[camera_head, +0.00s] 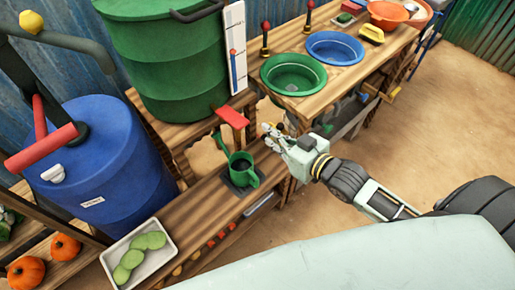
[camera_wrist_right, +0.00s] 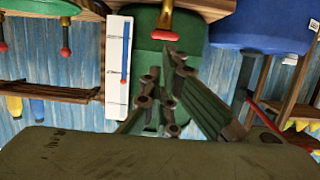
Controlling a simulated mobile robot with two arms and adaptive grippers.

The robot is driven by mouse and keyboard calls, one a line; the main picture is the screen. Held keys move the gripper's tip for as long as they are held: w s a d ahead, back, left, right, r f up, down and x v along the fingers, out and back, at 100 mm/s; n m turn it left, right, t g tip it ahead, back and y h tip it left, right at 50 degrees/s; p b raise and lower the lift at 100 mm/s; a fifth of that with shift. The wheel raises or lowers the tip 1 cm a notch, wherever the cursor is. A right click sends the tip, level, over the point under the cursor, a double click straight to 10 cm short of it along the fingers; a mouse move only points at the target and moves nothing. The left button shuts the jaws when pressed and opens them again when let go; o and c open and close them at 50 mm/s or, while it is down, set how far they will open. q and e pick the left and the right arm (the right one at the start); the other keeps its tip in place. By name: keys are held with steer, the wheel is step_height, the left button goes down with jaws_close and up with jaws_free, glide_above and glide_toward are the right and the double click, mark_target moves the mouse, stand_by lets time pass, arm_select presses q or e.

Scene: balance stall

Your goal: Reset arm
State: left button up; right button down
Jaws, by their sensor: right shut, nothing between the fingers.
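My right gripper (camera_head: 272,133) is shut and empty in the head view, above the front edge of the wooden bench. Its fingers also show in the right wrist view (camera_wrist_right: 165,105), in front of the green barrel (camera_wrist_right: 150,50). A green watering can (camera_head: 241,168) stands on a dark square pad on the lower shelf, a little below and left of the right gripper and apart from it. The red lever or tap (camera_head: 232,117) of the green barrel is left of the gripper. My left gripper is not in view.
A green bowl (camera_head: 293,75) and a blue bowl (camera_head: 335,48) stand on the right counter. A blue barrel (camera_head: 95,165) and a white tray (camera_head: 166,254) with green slices are at left. The sandy floor (camera_head: 440,110) at right is clear.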

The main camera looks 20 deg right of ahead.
steer(key=s+d+f+m+g+h, duration=0.1)
steer(key=d+f+h, duration=0.15)
steer(key=f, duration=0.65)
steer(key=s+d+f+m+g+h, duration=0.1)
steer(key=d+f, duration=0.3)
steer(key=f, duration=0.4)
steer(key=s+d+f+g+h, duration=0.1)
steer(key=s+f+g, duration=0.1)
steer(key=s+f, duration=0.45)
steer(key=s+d+f+g+h, duration=0.1)
steer(key=s+f+g, duration=0.15)
steer(key=f, duration=0.75)
steer(key=s+a+f+g, duration=0.3)
steer(key=s+f, duration=0.5)
steer(key=s, duration=0.6)
steer(key=s+a+f+g, duration=0.3)
steer(key=s+f, duration=0.6)
steer(key=s, duration=0.5)
steer(key=shift+a, duration=0.6)
steer(key=shift+s+f+g, duration=0.1)
steer(key=shift+g, duration=0.15)
steer(key=shift+n, duration=0.3)
